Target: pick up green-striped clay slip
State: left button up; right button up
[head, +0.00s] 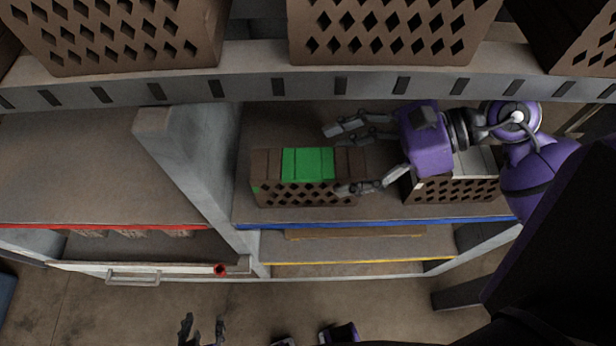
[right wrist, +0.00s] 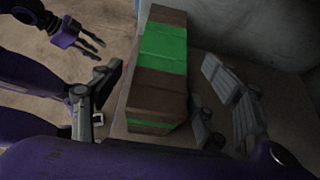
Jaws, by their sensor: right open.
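The green-striped clay slip (head: 308,164) is a brown hollow brick with diamond holes and a wide green band on top. It lies on the blue-edged shelf and also shows in the right wrist view (right wrist: 162,50). My right gripper (head: 338,160) is open at its right end, with fingers on the far and near sides. In the right wrist view my right gripper (right wrist: 155,85) has fingers on both sides of the brick, with visible gaps. Contact cannot be told in the head view. My left gripper (head: 203,330) is low, over the floor, its fingers apart and empty.
Another hollow brick (head: 455,188), with a pale top, stands on the same shelf to the right, partly behind my right arm. A grey upright divider (head: 190,165) stands left of the striped brick. Large perforated bricks (head: 390,30) rest on the shelf above. The left bay is bare.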

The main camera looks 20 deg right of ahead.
aim_at(316, 168)
jog(key=x, duration=0.4)
jog(key=shift+w+a+p, duration=0.1)
jog(key=shift+a+p, duration=0.2)
jog(key=shift+a, duration=0.1)
jog(key=shift+w+a+f, duration=0.15)
jog(key=shift+a+f, duration=0.1)
jog(key=shift+f, duration=0.1)
jog(key=c, duration=1.2)
jog(key=shift+r, duration=0.1)
jog(key=shift+c, duration=0.9)
jog(key=shift+r, duration=0.15)
